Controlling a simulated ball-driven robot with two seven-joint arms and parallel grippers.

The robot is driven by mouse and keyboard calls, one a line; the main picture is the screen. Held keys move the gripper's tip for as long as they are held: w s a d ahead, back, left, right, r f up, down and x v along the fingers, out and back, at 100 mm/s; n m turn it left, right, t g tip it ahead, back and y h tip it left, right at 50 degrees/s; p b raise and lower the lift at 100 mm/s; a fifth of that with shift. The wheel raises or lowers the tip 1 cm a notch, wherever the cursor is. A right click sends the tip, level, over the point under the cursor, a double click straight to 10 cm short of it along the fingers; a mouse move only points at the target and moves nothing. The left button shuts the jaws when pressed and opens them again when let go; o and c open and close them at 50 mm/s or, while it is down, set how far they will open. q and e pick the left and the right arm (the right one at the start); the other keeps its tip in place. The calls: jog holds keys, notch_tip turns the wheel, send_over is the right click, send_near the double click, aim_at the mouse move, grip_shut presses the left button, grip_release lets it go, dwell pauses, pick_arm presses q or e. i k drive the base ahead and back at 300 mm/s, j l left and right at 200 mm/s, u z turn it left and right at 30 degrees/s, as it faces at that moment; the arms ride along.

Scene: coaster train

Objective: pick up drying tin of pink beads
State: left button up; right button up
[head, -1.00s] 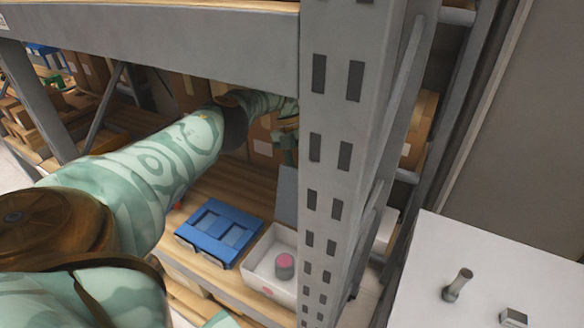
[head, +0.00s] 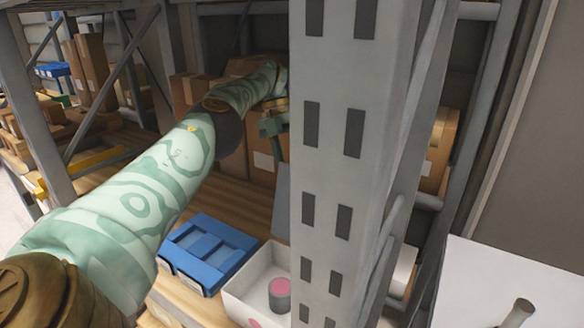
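A small grey tin with a pink top (head: 279,287) stands upright inside a white open bin (head: 239,296) on the wooden shelf. The grey post hides the right part of the bin. My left arm reaches in from the left, over the shelf. My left gripper (head: 271,126) is partly visible at the far end, above and behind the bin, apart from the tin. The post cuts it off, so I cannot tell whether it is open or shut. My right gripper is not in view.
A wide grey perforated post (head: 335,160) stands in front of the bin's right side. A blue tray (head: 207,252) sits left of the bin. Cardboard boxes (head: 262,150) line the shelf's back. A white surface (head: 480,290) with a grey object (head: 518,312) is at lower right.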

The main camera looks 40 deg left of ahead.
aim_at(279, 288)
jog(key=k+j, duration=0.15)
jog(key=k, duration=0.5)
jog(key=k+j, duration=0.2)
jog(key=k, duration=0.45)
jog(key=k+j, duration=0.15)
jog(key=k, duration=0.55)
